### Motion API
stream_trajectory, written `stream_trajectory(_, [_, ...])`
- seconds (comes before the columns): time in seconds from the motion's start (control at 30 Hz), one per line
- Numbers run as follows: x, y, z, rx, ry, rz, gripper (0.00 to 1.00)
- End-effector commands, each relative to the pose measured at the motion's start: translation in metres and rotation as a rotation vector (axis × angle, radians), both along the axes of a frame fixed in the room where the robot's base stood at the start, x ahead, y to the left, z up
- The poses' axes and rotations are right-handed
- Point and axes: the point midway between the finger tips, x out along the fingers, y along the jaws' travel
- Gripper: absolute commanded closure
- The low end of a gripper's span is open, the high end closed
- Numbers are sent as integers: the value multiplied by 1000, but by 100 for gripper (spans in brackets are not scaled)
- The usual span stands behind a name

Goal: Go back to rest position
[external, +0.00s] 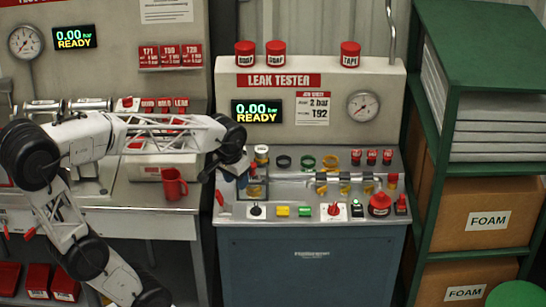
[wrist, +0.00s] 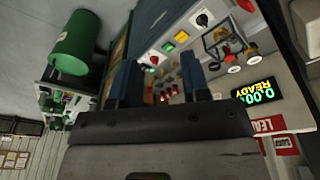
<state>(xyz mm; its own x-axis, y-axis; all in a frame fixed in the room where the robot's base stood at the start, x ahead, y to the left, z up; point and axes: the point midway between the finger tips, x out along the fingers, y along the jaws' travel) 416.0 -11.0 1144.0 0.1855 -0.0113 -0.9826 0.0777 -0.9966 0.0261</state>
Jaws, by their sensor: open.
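My gripper (external: 238,178) is at the left end of the leak tester bench, above its worktop, at the end of my raised white arm. In the wrist view my gripper (wrist: 157,66) shows two blue fingers set well apart with nothing held between them. The leak tester (external: 310,110) has a grey back panel with a green and yellow display (external: 257,111) reading 0.00 bar READY. A small clear-sided fixture (external: 256,186) stands close beside my gripper. Whether they touch is hard to tell.
Coloured rings, a pipe rack (external: 345,180), buttons and a red emergency button (external: 380,204) crowd the bench. A red mug (external: 173,184) stands on the left bench. A green shelf (external: 480,50) with foam boxes (external: 488,215) is on the right. A green cylinder (wrist: 75,42) shows in the wrist view.

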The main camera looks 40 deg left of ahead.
Motion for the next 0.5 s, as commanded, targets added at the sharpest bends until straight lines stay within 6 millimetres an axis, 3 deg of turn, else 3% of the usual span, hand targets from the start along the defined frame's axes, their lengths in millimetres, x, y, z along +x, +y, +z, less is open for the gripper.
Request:
stream_trajectory(0.1, [-30,3,1,5,-13,-25,57])
stream_trajectory(0.3, [-71,6,-1,14,-34,-67,57])
stream_trajectory(0.5, [-95,7,-4,20,-46,-92,57])
